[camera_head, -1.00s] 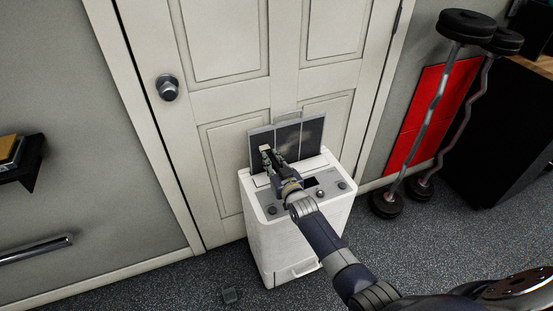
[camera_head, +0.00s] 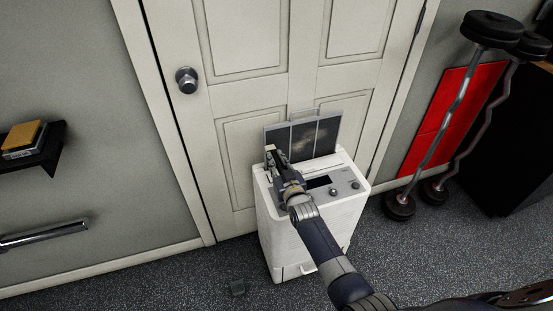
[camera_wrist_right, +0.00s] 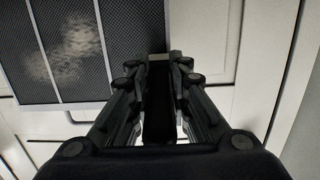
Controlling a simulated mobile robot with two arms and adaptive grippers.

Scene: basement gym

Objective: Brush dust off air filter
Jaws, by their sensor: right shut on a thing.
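The air filter (camera_head: 328,133) is a dark mesh panel in a grey frame, divided into several sections, standing up at the back of a white appliance (camera_head: 270,228). A pale dust patch shows on its middle section. In the wrist view, the filter (camera_wrist_right: 137,30) fills the upper left with the dust patch on it. My right gripper (camera_head: 271,158) is at the filter's left edge in the head view, shut on a small dark thing with a pale tip, probably the brush (camera_wrist_right: 158,58). Whether it touches the mesh cannot be told. My left gripper is out of view.
The appliance stands on the dark speckled floor against a white panelled door (camera_head: 240,90). Curl bars (camera_head: 455,105) lean at the right beside a black cabinet (camera_head: 520,150). A wall shelf (camera_head: 45,160) is at the left.

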